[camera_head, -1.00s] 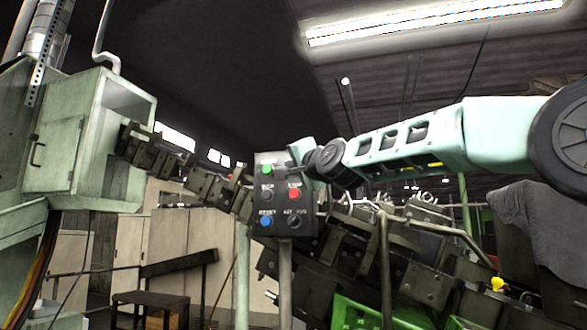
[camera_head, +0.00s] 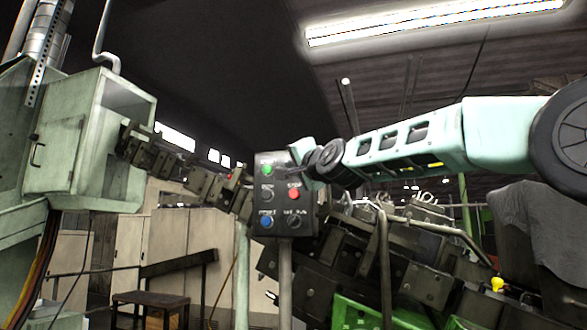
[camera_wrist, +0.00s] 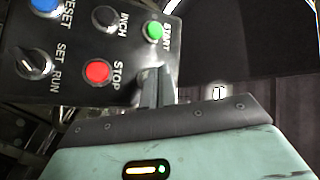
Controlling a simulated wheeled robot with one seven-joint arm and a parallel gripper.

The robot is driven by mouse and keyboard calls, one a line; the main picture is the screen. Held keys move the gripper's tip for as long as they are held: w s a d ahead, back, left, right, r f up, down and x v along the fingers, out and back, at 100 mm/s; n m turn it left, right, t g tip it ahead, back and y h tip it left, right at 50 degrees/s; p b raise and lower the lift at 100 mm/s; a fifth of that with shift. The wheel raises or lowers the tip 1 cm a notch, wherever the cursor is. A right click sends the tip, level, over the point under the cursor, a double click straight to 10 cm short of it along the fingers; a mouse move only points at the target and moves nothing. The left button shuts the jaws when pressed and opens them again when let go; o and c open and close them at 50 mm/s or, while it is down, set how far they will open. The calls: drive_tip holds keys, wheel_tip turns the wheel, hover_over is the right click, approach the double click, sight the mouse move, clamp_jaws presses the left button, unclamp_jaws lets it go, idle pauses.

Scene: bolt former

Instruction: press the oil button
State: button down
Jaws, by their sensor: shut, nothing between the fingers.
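A dark control panel (camera_head: 286,205) stands on a post in the head view. It carries a green START button (camera_head: 267,170), a red STOP button (camera_head: 294,193), a blue RESET button (camera_head: 266,222), a black INCH button (camera_head: 267,194) and a SET RUN knob (camera_head: 296,221). I see no label reading OIL. The wrist view shows the panel turned on its side, with START (camera_wrist: 154,31) and STOP (camera_wrist: 97,72) closest to the fingers. My gripper (camera_wrist: 158,76) is shut and empty at the panel's edge, beside these two buttons. I cannot tell whether it touches the panel.
A pale green machine cabinet (camera_head: 75,160) stands at the left. A dark chain of blocks (camera_head: 185,178) runs from it towards the panel. Dark machinery and bent pipes (camera_head: 385,255) fill the space behind and right of the post, with a green crate (camera_head: 360,314) below.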

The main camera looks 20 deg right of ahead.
drive_tip(key=shift+w, duration=0.1)
idle(0.4)
drive_tip(key=shift+w+d, duration=0.25)
drive_tip(key=shift+w, duration=0.05)
drive_tip(key=shift+w+d+b, duration=0.3)
drive_tip(key=shift+w+b, duration=0.05)
drive_tip(key=shift+b, duration=0.05)
idle(0.7)
idle(0.3)
drive_tip(key=shift+s+a, duration=0.5)
drive_tip(key=shift+s, duration=0.2)
drive_tip(key=s+a+p, duration=0.1)
drive_tip(key=s, duration=0.1)
drive_tip(key=s+a, duration=0.2)
drive_tip(key=shift+p, duration=0.35)
